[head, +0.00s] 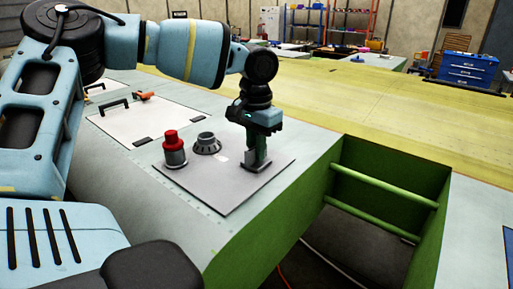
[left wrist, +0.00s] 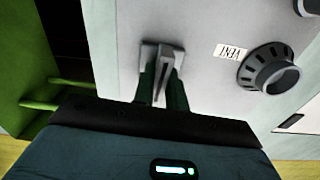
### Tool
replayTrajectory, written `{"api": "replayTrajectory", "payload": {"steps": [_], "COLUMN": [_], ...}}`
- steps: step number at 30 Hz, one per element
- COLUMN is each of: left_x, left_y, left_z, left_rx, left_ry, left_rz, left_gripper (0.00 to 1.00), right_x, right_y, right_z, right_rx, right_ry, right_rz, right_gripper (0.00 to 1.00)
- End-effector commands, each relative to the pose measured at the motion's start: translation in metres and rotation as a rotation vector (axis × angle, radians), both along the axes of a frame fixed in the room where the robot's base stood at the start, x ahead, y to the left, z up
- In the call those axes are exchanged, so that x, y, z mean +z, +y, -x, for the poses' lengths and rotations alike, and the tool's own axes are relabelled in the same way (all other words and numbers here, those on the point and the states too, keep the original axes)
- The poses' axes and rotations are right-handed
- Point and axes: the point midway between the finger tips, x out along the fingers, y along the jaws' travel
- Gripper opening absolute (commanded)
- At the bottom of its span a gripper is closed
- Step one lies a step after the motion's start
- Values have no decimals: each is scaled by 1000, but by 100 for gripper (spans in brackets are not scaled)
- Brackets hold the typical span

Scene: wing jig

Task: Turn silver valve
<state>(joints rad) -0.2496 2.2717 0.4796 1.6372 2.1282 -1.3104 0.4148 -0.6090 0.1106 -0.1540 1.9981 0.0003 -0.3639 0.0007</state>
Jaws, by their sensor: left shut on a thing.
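The silver valve (head: 262,168) stands on a grey panel (head: 225,193) on the bench top; its square base shows under my left gripper in the head view. My left gripper (head: 257,155) points down over it. In the left wrist view, the two dark green fingers of my left gripper (left wrist: 161,82) are on either side of the valve's upright silver handle (left wrist: 162,66) and shut on it. The fingers hide part of the handle in the head view. My right gripper is not in view.
A red knob (head: 171,138) and a dark round dial (head: 207,144) sit left of the valve. In the left wrist view, the dial (left wrist: 271,71) has a VENT label (left wrist: 229,51) beside it. A green-framed opening (head: 385,190) lies to the right.

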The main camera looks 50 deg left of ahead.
Motion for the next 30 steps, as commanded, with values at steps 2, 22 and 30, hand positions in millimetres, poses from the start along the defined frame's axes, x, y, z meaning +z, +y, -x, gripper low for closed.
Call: {"api": "replayTrajectory", "payload": {"steps": [2,22,30], "left_x": [0,0,1], "left_y": [0,0,0], "left_z": [0,0,0], "left_rx": [-41,-643,-900], "left_ry": [1,-1,-1], "left_rz": [0,1,-1], "left_gripper": [0,0,0], "right_x": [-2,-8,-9], "right_y": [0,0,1], "right_z": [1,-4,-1], "right_rx": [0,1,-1], "right_ry": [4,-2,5], "right_rz": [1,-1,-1], "right_gripper": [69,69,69]}}
